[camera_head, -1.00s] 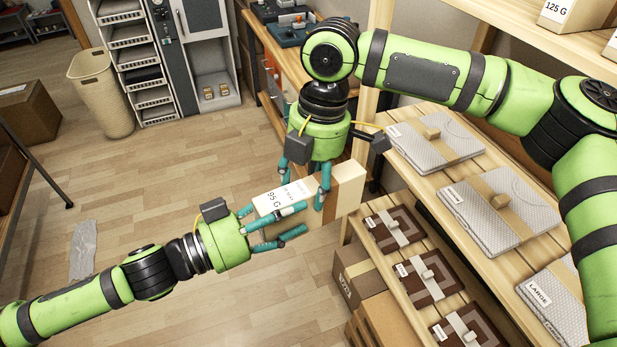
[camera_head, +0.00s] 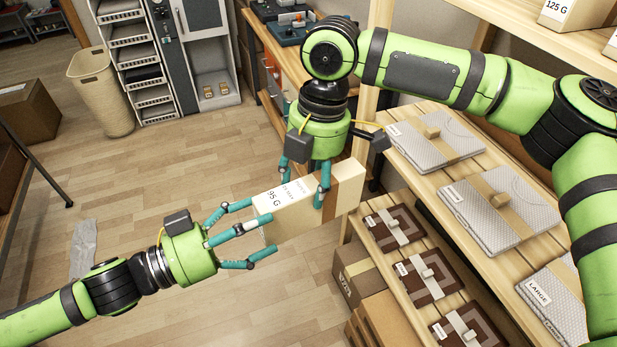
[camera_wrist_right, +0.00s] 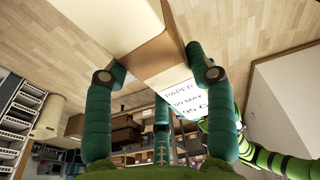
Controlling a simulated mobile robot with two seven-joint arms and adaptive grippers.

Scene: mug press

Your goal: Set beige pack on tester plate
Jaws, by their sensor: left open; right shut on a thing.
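The beige pack (camera_head: 291,218), a box with a white label reading 95 G, is held in the air in the middle of the head view. My right gripper (camera_head: 308,182) comes down from above and is shut on it. In the right wrist view the pack (camera_wrist_right: 145,50) sits between the fingers of my right gripper (camera_wrist_right: 158,75). My left gripper (camera_head: 243,233) is open at the left end of the pack, with its fingers spread; whether any finger touches the pack is hard to tell. I cannot identify the tester plate for certain.
A wooden shelf at right carries grey packs (camera_head: 492,207) and brown packs (camera_head: 428,277). A bench at the back holds dark devices (camera_head: 286,29). A grey cabinet (camera_head: 206,50) and a woven basket (camera_head: 101,92) stand back left. The floor (camera_head: 170,180) at left is mostly clear.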

